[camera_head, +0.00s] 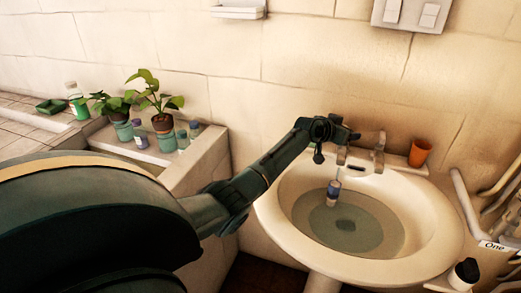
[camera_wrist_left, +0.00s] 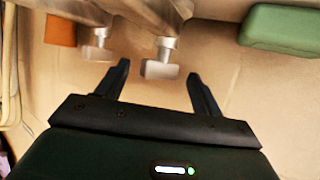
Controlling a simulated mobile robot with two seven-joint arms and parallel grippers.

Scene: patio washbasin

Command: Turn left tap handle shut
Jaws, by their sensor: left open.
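The left tap handle (camera_wrist_left: 160,67) is a pale metal block on a short stem. In the left wrist view it lies between the fingertips of my left gripper (camera_wrist_left: 158,72), with gaps at both sides. In the head view, my left gripper (camera_head: 348,134) is at the basin's back rim, above the left tap (camera_head: 341,156), and partly hides it. My left gripper is open. The right tap (camera_head: 378,158) stands beside it; its handle (camera_wrist_left: 97,48) also shows in the left wrist view. My right gripper is not in view.
An orange cup (camera_head: 420,152) stands on the back rim, right of the taps. A green block (camera_wrist_left: 285,27) shows in the left wrist view. Potted plants (camera_head: 163,122) and bottles stand on the left ledge.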

